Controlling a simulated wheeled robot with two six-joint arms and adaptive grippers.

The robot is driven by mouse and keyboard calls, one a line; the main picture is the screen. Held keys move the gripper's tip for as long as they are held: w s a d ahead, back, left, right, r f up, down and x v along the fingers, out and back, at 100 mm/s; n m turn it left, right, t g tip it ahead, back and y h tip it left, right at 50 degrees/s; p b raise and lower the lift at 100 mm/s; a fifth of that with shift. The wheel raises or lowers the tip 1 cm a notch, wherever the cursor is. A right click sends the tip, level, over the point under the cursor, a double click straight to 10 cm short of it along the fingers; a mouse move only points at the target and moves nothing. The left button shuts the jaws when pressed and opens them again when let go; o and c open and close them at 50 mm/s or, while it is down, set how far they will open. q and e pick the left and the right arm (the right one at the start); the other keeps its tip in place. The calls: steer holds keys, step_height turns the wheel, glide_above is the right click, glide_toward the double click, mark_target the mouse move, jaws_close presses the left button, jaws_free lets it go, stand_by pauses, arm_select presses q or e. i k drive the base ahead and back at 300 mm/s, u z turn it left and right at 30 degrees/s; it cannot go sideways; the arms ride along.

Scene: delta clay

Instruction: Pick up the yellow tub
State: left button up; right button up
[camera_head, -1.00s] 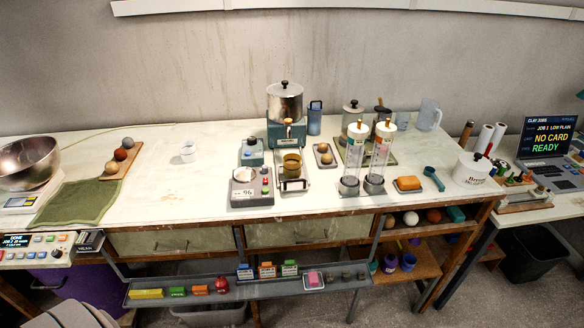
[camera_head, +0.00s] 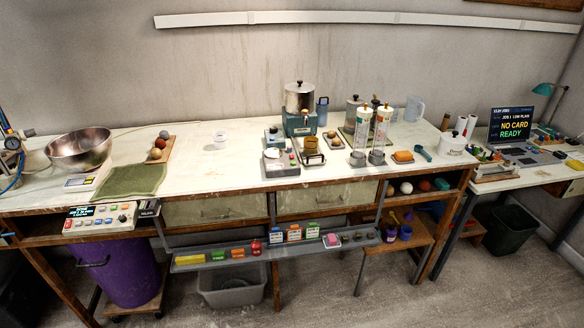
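I cannot make out a thing that is clearly a yellow tub. An amber-yellow cup (camera_head: 311,145) stands on the bench in front of the steel pot dispenser (camera_head: 300,107). A long yellow block (camera_head: 189,260) lies at the left end of the low front rail (camera_head: 222,262). Small purple tubs (camera_head: 405,233) stand on the lower shelf at the right; their contents are too small to tell. Neither of my grippers is in view.
A metal bowl (camera_head: 80,148) and green cloth (camera_head: 132,181) lie at the bench's left. A purple bin (camera_head: 127,268) and grey crate (camera_head: 232,288) are below. Floor in front is clear.

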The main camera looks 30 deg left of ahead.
mark_target(311, 144)
steer(key=z, duration=0.9)
steer(key=i, duration=2.25)
steer(key=u, duration=1.45)
steer(key=i, duration=0.6)
steer(key=u, duration=0.65)
